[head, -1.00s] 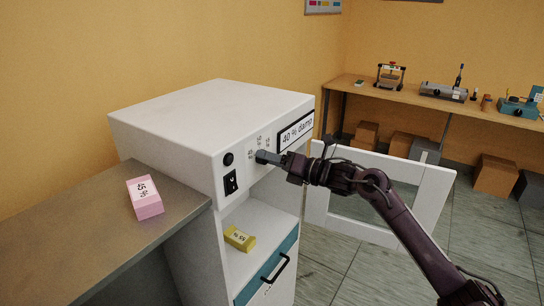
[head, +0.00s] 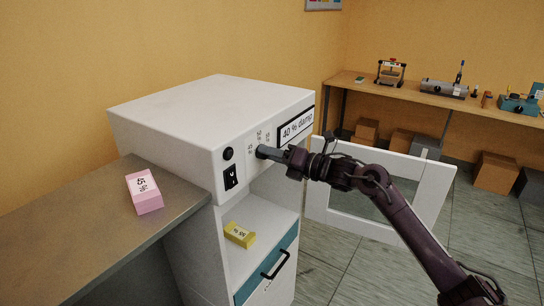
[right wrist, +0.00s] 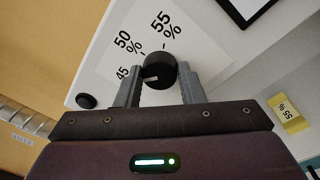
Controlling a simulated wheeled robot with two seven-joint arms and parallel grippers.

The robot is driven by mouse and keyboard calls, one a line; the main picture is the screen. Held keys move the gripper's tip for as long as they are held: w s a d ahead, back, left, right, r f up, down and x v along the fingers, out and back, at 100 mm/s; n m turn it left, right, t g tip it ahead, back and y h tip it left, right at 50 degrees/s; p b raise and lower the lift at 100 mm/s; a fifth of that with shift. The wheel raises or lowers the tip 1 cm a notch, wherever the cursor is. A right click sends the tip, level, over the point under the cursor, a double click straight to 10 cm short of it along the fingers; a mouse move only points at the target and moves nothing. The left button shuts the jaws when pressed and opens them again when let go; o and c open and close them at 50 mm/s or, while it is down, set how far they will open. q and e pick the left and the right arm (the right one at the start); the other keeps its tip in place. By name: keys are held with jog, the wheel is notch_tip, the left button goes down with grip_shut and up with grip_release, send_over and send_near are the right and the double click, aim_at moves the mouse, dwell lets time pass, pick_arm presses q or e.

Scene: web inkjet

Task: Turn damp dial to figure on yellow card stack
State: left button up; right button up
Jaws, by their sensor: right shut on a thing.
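The damp dial (right wrist: 158,72) is a round black knob on the white cabinet's front panel. Figures 45, 50 and 55 % are printed around it. A pale mark shows on the knob's left side, nearer the 45 than the 55. My right gripper (head: 263,153) is shut on the dial, with one finger on each side in the right wrist view (right wrist: 156,88). In the head view it hides the knob. The yellow card stack (head: 240,235) lies on the cabinet's open shelf and reads 55 % in the right wrist view (right wrist: 288,113). My left gripper is out of view.
The white cabinet (head: 190,115) has a "40 % damp" sign (head: 296,129), a black button (head: 228,154) and a rocker switch (head: 231,178). Its windowed door (head: 432,205) stands open behind my right arm. A pink card stack (head: 144,191) lies on the grey counter (head: 95,225).

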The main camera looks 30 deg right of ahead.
jog(key=shift+s+a+f+m+t+h+p, duration=0.2)
jog(key=shift+m+p, duration=0.7)
jog(key=shift+m, duration=3.15)
jog(key=shift+w+d+r+m+t+h+p, duration=0.15)
jog(key=shift+m+t+h+p, duration=0.5)
jog(key=shift+m, duration=3.35)
jog(key=shift+s+a+f+m+g+h+p, duration=0.1)
jog(key=shift+m+p, duration=1.05)
jog(key=shift+m, duration=2.9)
jog(key=shift+f, duration=0.1)
jog(key=o, duration=1)
